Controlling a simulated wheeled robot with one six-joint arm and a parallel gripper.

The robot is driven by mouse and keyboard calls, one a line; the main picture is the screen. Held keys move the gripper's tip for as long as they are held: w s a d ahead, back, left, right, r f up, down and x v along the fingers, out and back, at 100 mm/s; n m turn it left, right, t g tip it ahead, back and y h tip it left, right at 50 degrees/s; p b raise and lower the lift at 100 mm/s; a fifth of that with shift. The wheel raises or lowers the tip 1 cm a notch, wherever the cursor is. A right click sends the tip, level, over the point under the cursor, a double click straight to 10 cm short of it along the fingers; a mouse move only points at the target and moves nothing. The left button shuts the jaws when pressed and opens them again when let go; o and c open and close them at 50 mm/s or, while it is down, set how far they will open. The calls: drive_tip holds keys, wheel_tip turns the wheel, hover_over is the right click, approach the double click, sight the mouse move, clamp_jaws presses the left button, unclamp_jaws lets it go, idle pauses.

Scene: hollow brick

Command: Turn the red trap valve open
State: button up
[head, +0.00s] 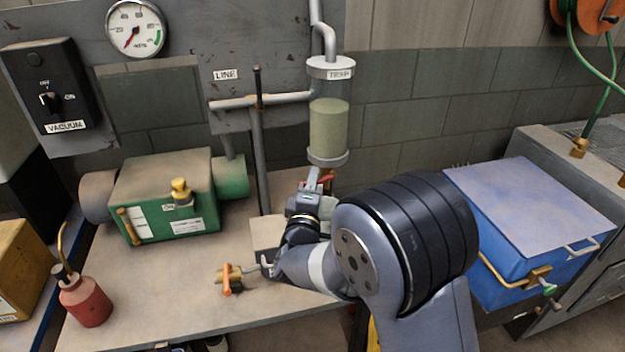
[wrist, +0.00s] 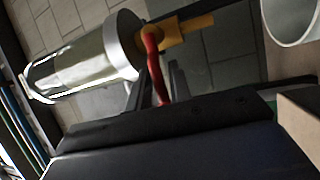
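The red trap valve handle (wrist: 153,62) sits on a brass valve body (wrist: 188,32) at the trap's lower end. In the head view only a bit of the red handle (head: 328,175) shows behind my gripper (head: 314,182). In the wrist view my gripper (wrist: 156,84) is open, its dark fingers on either side of the red handle with gaps visible.
A green vacuum pump (head: 165,195) and a red oil bottle (head: 84,300) stand on the bench at left. An orange-handled brass valve (head: 228,280) lies near the front. A blue cold box (head: 525,220) stands at right. A grey pipe (head: 260,150) stands left of the trap.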

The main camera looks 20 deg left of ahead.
clamp_jaws()
